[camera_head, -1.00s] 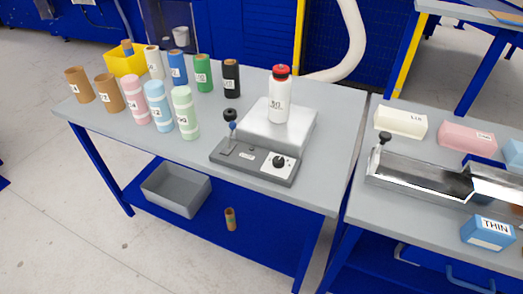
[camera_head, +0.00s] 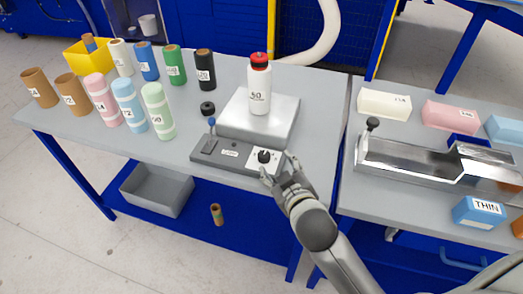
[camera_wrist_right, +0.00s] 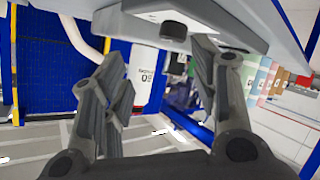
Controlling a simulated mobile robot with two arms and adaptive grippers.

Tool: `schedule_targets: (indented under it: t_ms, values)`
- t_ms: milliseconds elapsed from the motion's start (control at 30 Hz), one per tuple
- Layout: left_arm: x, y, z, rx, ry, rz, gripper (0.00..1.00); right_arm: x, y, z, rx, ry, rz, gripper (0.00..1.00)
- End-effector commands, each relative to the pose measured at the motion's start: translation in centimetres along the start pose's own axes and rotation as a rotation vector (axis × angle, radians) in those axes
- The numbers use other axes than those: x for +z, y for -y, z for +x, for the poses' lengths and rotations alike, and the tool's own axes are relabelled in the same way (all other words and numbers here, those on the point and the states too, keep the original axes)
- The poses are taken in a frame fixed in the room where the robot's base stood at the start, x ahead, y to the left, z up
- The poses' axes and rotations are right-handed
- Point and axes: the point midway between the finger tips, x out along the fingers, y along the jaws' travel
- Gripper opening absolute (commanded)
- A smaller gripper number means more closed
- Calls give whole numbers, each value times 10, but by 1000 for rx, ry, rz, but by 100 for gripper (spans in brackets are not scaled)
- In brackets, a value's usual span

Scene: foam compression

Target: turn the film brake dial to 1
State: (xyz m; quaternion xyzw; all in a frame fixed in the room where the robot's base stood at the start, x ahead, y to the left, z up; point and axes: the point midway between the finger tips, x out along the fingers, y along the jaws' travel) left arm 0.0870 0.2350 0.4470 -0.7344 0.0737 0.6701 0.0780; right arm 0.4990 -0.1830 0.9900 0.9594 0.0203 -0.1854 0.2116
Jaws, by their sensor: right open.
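The film brake dial (camera_head: 264,156) is a black round knob on a white plate, at the right end of a dark grey control box (camera_head: 222,152) on the left table. The plate's markings are too small to read. In the right wrist view the knob (camera_wrist_right: 173,31) shows near the top, beyond the fingers and not between them. My right gripper (camera_head: 279,168) is open and empty, close to the front right of the dial, with its fingers pointing toward it. My left gripper is not in view.
A silver platform (camera_head: 284,128) behind the box carries a white bottle (camera_head: 259,90) with a red cap. Several coloured rolls stand at the left. A metal trough (camera_head: 405,160) lies on the right table.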

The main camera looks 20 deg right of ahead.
Motion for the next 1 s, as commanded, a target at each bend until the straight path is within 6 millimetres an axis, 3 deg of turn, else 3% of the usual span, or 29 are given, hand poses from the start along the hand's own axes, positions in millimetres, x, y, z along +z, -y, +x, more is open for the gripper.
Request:
schedule_targets:
  t_ms: [133,267,400,500,600,667,800,900,1000]
  values:
    - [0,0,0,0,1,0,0,-86,-3,18,59,-300,-129,55]
    - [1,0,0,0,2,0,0,-174,11,13,91,-629,-304,55]
    - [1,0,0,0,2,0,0,-248,49,-11,76,-974,-539,55]
    - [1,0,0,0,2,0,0,-278,86,-31,32,-1198,-736,55]
    - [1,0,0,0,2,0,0,-288,126,-47,-44,-1393,-957,55]
    - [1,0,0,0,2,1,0,-285,148,-52,-107,-1491,-1100,55]
    - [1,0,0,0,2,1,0,-254,185,-48,-303,-1646,-1462,55]
    - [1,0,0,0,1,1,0,-219,191,-30,-488,-1677,-1735,55]
    - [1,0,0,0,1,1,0,-181,175,-3,-709,-1623,-2005,55]
